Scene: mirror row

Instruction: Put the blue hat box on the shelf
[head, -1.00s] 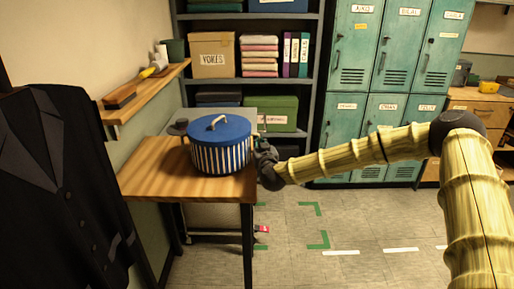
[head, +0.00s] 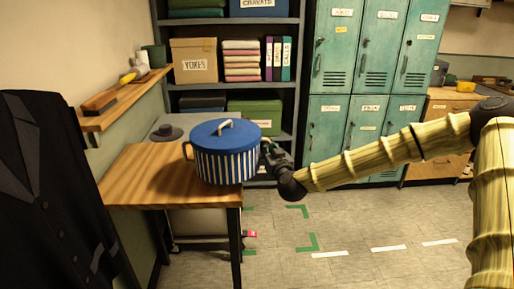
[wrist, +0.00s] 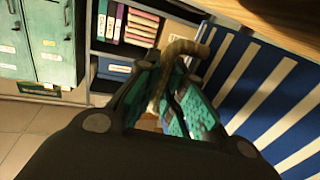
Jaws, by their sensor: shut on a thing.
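The blue hat box (head: 224,166) has striped blue-and-white sides, a blue lid with a pale handle on top, and a loop handle at its left. It is over the wooden table, upright, its right side reaching past the table's right edge. I cannot tell whether its base touches the tabletop. My gripper (head: 268,152) is at its right side, shut on its tan side handle. In the wrist view, the handle (wrist: 184,48) runs between my fingers (wrist: 172,92), beside the striped wall (wrist: 262,85). A dark shelf unit (head: 299,60) stands behind, with filled shelves.
The wooden table (head: 150,185) has bare top at its front left. A wooden wall shelf (head: 128,97) holds small items. A dark suit (head: 50,190) hangs at left. Green lockers (head: 335,140) stand behind my arm. The floor (head: 350,220) at right is clear, with tape marks.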

